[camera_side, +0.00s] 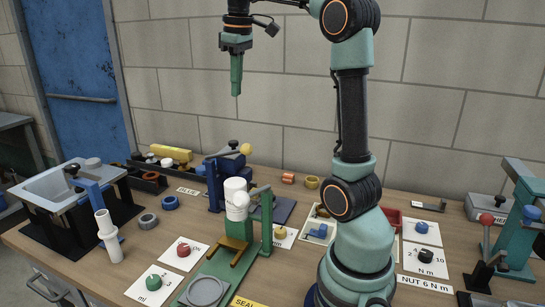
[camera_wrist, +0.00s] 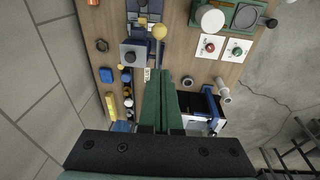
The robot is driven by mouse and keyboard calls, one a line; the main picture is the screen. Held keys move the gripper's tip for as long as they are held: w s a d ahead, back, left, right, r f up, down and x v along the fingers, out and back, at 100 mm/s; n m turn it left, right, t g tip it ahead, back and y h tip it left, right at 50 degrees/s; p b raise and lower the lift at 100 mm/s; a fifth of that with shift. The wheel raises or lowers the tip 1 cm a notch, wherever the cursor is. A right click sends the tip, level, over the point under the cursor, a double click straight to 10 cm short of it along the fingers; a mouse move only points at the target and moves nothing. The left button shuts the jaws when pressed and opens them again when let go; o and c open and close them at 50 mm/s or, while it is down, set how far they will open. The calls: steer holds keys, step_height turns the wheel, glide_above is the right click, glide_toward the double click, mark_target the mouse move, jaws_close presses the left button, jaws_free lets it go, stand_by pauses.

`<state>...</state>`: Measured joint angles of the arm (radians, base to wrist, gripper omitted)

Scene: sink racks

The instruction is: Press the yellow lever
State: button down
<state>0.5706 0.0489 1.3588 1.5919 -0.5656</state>
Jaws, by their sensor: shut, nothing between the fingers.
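The yellow lever ends in a round yellow knob (camera_side: 246,149) on a blue stand (camera_side: 214,183) toward the back of the table in the side view. In the wrist view the yellow knob (camera_wrist: 159,31) shows beyond my fingertips, near the top of the picture. My gripper (camera_side: 236,88) points straight down, high above the table, and is well apart from the knob. In the wrist view my gripper's green fingers (camera_wrist: 160,82) are together with nothing between them.
A white cylinder (camera_side: 236,193) stands on a green fixture in front of the blue stand. A grey sink basin (camera_side: 68,184) is at the left. White cards with coloured knobs and several rings lie about the table. The air around my gripper is clear.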

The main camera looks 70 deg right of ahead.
glide_above(247, 145)
steer(key=w, duration=0.3)
step_height(247, 145, down, 9)
steer(key=f, duration=0.1)
steer(key=s+f, duration=0.1)
steer(key=f, duration=0.1)
steer(key=shift+s, duration=0.25)
steer(key=shift+s+f, duration=0.15)
steer(key=shift+f, duration=0.25)
steer(key=shift+s+f, duration=0.1)
steer(key=shift+s+f, duration=0.55)
steer(key=shift+f, duration=0.2)
step_height(247, 145, down, 7)
steer(key=s, duration=0.2)
steer(key=shift+f, duration=0.3)
